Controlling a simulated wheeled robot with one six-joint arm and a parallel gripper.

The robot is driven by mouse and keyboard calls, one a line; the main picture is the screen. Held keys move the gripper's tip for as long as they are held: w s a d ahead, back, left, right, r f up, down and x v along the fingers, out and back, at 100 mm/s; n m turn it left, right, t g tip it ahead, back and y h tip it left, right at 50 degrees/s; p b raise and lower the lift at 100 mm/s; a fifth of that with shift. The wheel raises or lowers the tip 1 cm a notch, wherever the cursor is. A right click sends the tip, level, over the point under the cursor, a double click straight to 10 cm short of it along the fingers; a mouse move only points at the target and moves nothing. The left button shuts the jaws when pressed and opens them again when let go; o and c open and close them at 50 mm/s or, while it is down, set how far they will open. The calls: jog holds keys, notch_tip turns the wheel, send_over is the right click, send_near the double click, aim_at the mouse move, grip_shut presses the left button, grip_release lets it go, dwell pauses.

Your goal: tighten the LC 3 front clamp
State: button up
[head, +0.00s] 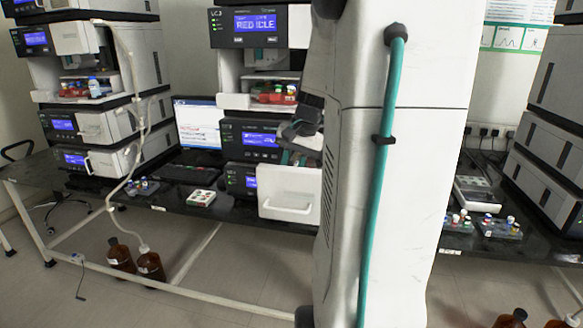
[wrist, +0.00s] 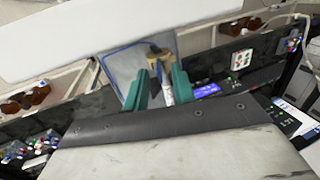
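The middle instrument stack carries the label LC 3 (head: 216,14) at its top left in the head view. Its low white front (head: 290,193) stands out from the stack. In the wrist view my gripper (wrist: 159,70) has two teal fingers apart, pointing towards a grey, blue-edged compartment (wrist: 122,62). A small brownish fitting (wrist: 158,53) and a slim white-and-blue piece (wrist: 167,92) show between the fingers. I cannot tell whether either is the front clamp or whether a finger touches it. In the head view my gripper is mostly hidden beside my arm.
A monitor (head: 198,122), keyboard (head: 185,173) and white tray (head: 201,198) sit left of LC 3 on the dark bench. Another stack (head: 95,120) stands at the left. Brown bottles (head: 150,265) stand on the floor. A broad white panel (wrist: 110,30) crosses the wrist view above the fingers.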

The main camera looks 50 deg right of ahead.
grip_shut()
jog(key=shift+s+d, duration=0.1)
jog(key=shift+s, duration=0.05)
jog(key=shift+s+d+f+t+y, duration=0.2)
jog(key=shift+s+t, duration=0.1)
jog(key=shift+t, duration=0.25)
jog(key=shift+s+d+f+t+y, duration=0.1)
jog(key=shift+s+t+y, duration=0.15)
jog(key=shift+t, duration=0.3)
jog(key=shift+s+d+f+t+y, duration=0.1)
jog(key=shift+s+f+t+y, duration=0.25)
jog(key=shift+t, duration=0.45)
jog(key=shift+s+d+f+t+y, duration=0.1)
jog(key=shift+s+f+t+y, duration=0.15)
jog(key=shift+t, duration=0.55)
jog(key=shift+s, duration=0.1)
grip_release()
